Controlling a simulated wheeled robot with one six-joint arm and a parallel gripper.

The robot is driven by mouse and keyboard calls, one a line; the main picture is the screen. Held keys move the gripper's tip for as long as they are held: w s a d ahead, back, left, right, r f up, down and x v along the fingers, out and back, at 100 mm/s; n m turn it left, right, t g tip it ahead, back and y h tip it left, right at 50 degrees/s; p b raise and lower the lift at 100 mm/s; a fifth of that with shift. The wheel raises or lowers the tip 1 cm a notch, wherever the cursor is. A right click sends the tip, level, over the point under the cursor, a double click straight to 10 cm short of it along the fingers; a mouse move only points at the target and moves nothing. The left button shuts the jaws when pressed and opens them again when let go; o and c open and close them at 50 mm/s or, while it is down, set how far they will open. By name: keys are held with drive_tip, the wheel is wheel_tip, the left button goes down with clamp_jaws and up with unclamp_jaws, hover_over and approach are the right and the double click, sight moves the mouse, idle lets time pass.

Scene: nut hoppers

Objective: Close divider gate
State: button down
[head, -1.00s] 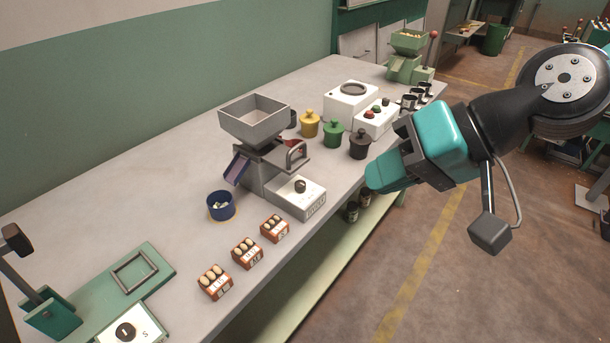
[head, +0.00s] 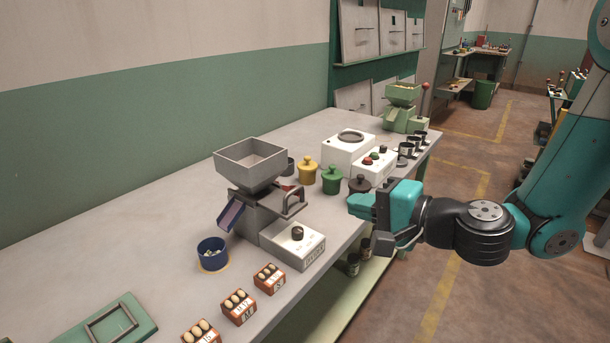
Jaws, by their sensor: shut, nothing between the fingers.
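A grey hopper machine (head: 250,162) stands on the bench with an open square funnel on top. A flat sliding plate with a bar handle (head: 294,204) sticks out of its right side; this looks like the divider gate, but its exact position inside the body is hidden. A little red shows beside the plate. A blue chute (head: 231,214) slopes from the machine's left side towards a blue cup (head: 212,253) holding pale nuts. My gripper (head: 350,204) is shut and empty, to the right of the handle and apart from it, over the bench's front edge.
Yellow (head: 306,169), green (head: 332,180) and dark (head: 359,184) lidded pots stand behind the handle, the dark one close to my gripper. A white control box (head: 293,245) sits in front. Small nut boxes (head: 238,307) line the near edge.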

sight(296, 191)
drive_tip(key=p+x, duration=0.4)
drive_tip(key=x, duration=0.6)
drive_tip(key=shift+w+a, duration=0.2)
drive_tip(key=shift+a, duration=0.15)
drive_tip(key=shift+w+a+f, duration=0.25)
drive_tip(key=shift+w+a, duration=0.05)
